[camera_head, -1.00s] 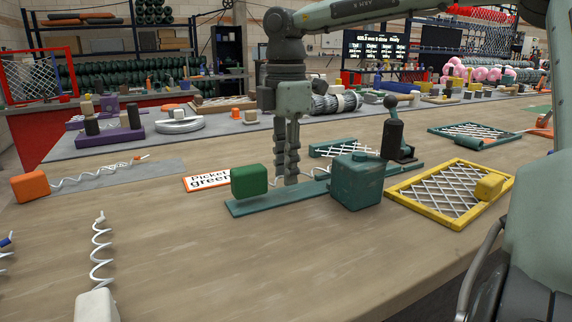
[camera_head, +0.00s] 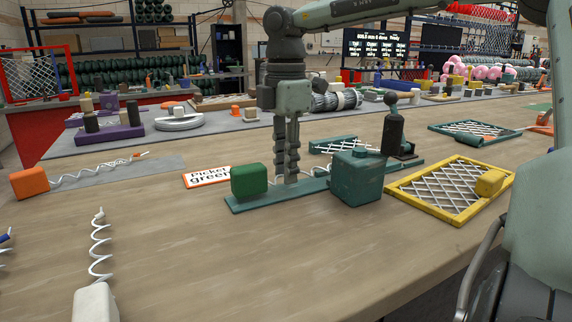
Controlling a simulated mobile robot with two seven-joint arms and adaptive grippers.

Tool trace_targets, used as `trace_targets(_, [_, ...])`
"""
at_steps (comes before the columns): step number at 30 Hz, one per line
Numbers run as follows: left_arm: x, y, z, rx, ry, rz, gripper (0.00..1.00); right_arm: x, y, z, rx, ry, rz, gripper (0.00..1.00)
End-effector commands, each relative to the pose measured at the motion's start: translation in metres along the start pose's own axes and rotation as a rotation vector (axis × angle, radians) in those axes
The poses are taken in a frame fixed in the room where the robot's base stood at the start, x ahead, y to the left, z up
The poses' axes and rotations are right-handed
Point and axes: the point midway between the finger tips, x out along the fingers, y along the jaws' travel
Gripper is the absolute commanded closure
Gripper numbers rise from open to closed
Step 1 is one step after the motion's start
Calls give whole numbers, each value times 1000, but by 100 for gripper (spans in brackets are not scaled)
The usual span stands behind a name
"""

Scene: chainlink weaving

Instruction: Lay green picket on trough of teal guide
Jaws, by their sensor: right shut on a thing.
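The green picket has a green block (camera_head: 249,181) at its left end and a thin white spiral, seen in part (camera_head: 318,171). It lies along the long teal guide (camera_head: 290,196), with the green block over the guide's left end. My right gripper (camera_head: 286,180) points straight down at the guide, just right of the green block, and is shut on the green picket. The fingertips and part of the spiral are hard to make out. A teal box (camera_head: 356,180) on the guide hides the spiral's right part. My left gripper is not in view.
A black upright handle (camera_head: 392,130) stands behind the teal box. A yellow mesh frame (camera_head: 428,207) lies at right. An orange-ended spiral (camera_head: 30,183) and a white-ended one (camera_head: 96,304) lie left. The front middle is clear.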

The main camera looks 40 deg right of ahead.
Motion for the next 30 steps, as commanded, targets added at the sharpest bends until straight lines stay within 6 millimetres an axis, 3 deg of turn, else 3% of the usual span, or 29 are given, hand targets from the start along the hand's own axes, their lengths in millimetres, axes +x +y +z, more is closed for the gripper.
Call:
trace_targets(18, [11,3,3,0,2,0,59,13,0,0,0,1,1,100])
trace_targets(19, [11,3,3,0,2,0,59,12,0,0,0,1,1,79])
trace_targets(24, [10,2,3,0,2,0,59,12,0,0,0,1,0,58])
trace_targets(30, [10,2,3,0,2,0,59,12,0,0,0,0,0,56])
